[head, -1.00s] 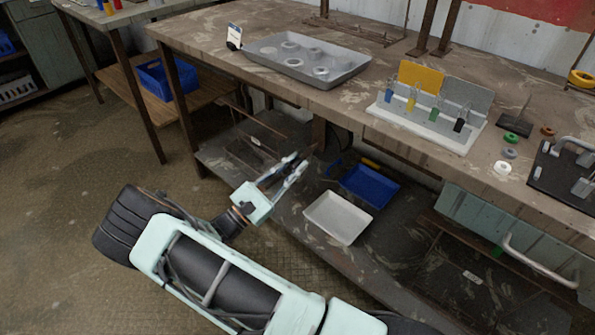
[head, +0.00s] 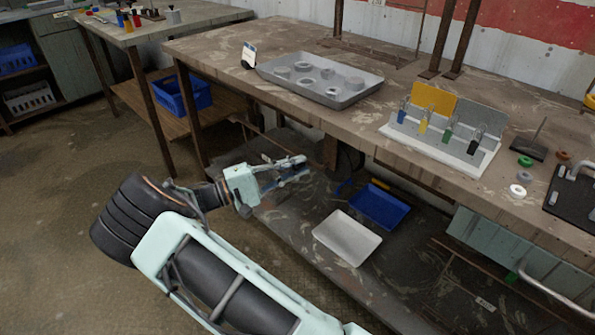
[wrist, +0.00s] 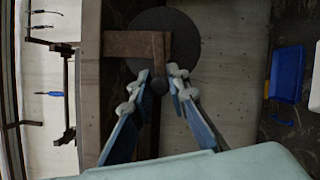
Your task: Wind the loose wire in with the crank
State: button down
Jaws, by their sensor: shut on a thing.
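In the wrist view a dark round disc (wrist: 184,28) sits behind a brown bar (wrist: 128,44). A short brown arm bends down from the bar to a dark knob (wrist: 160,86), which looks like the crank's handle. My gripper (wrist: 162,82) has its two fingertips on either side of this knob and is shut on it. In the head view my gripper (head: 303,167) reaches under the bench's front edge, near a brown post; the crank there is too small and dark to make out. I cannot make out the loose wire in either view.
The workbench (head: 215,50) overhangs the spot, with a grey tray (head: 345,97) of round parts on top. A lower shelf holds a white tray (head: 347,238) and a blue tray (head: 379,207). A blue crate (head: 178,88) stands at the left. Open floor lies at the left.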

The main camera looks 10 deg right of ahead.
notch_tip(320, 180, up, 3)
jog(key=m+y, duration=0.1)
jog(key=m, duration=0.1)
jog(key=m+p, duration=0.1)
jog(key=m, duration=0.1)
jog(key=shift+f+y, duration=0.2)
jog(key=shift+y, duration=0.2)
jog(key=s+d+r+m+t+y+b, duration=0.2)
jog(key=s+d+r+m+y+b, duration=0.1)
jog(key=m, duration=0.8)
jog(key=shift+s+r+t+y+b, duration=0.3)
jog(key=shift+s+y+b, duration=0.4)
jog(key=shift+y+b, duration=0.55)
jog(key=shift+d+m, duration=0.15)
jog(key=shift+m, duration=0.15)
jog(key=c, duration=1.8)
grip_release()
jog(key=shift+c, duration=0.2)
jog(key=shift+r, duration=0.1)
